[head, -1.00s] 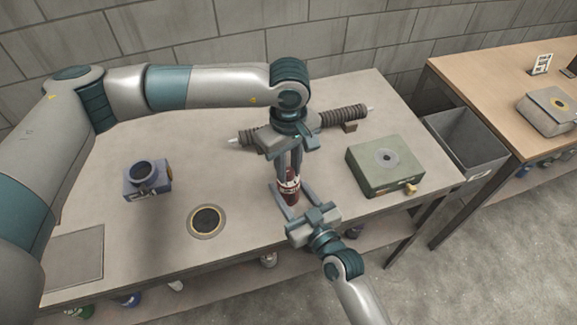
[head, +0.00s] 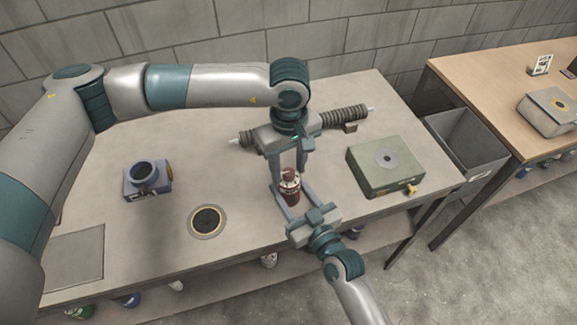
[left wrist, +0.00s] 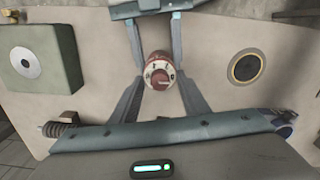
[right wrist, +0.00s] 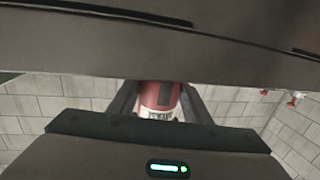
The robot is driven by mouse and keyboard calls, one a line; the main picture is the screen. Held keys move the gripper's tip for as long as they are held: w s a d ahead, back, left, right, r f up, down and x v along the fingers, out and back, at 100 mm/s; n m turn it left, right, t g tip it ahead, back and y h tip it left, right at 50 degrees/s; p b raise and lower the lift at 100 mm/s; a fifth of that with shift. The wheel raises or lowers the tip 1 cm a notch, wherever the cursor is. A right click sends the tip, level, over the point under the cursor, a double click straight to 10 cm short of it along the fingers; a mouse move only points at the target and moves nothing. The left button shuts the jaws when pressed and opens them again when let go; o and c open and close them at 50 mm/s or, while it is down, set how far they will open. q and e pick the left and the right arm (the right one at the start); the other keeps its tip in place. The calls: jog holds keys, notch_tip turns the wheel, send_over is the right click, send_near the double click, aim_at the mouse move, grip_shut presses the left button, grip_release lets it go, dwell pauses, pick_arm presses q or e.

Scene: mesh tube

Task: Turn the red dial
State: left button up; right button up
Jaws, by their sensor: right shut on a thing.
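A dark red canister (head: 292,198) with a pale marked band stands upright near the table's front edge. The red dial (head: 289,174) is on its top; in the left wrist view the dial (left wrist: 160,80) sits inside a white ring with dark marks. My left gripper (head: 290,170) points down over the dial, its fingers apart on either side with gaps. My right gripper (head: 295,193) is shut on the canister body from the front. The right wrist view shows the red body (right wrist: 160,96) between its fingers; the dial is hidden there.
A ribbed mesh tube (head: 343,117) lies behind my left gripper. A green box (head: 372,178) stands to the right, a blue-grey block with a round collar (head: 147,188) to the left. A round dark ring (head: 206,221) is set in the table. A grey bin (head: 465,140) stands beyond.

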aim_at(289, 171)
pick_arm(q)
jog(key=shift+r, duration=0.1)
pick_arm(e)
jog(key=shift+f, duration=0.1)
pick_arm(q)
notch_tip(289, 171, up, 12)
dwell(0.6)
pick_arm(e)
jog(key=o, duration=1.2)
jog(key=v, duration=1.2)
jog(key=shift+s, duration=0.1)
